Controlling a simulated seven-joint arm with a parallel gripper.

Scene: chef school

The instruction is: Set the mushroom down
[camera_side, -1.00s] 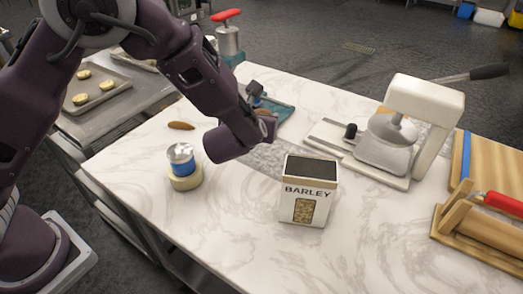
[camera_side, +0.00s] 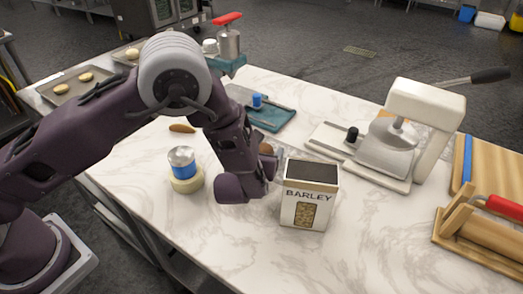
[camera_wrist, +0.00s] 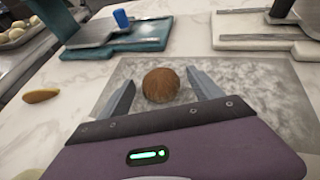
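The mushroom (camera_wrist: 160,84) is a round brown lump in the wrist view, on or just above a grey speckled slab (camera_wrist: 265,95). My gripper (camera_wrist: 161,78) has its two fingers spread on either side of it, with a visible gap at each side. In the side view, a small brown part of the mushroom (camera_side: 265,149) shows behind my gripper (camera_side: 270,172), which is low over the counter left of the barley box. The mushroom's underside is hidden.
The barley box (camera_side: 309,195) stands close to the right of my gripper. A can on a round tan base (camera_side: 186,180) stands to the left. A blue-green slicer (camera_side: 272,116) and a white slicer (camera_side: 372,165) are behind. The front counter is clear.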

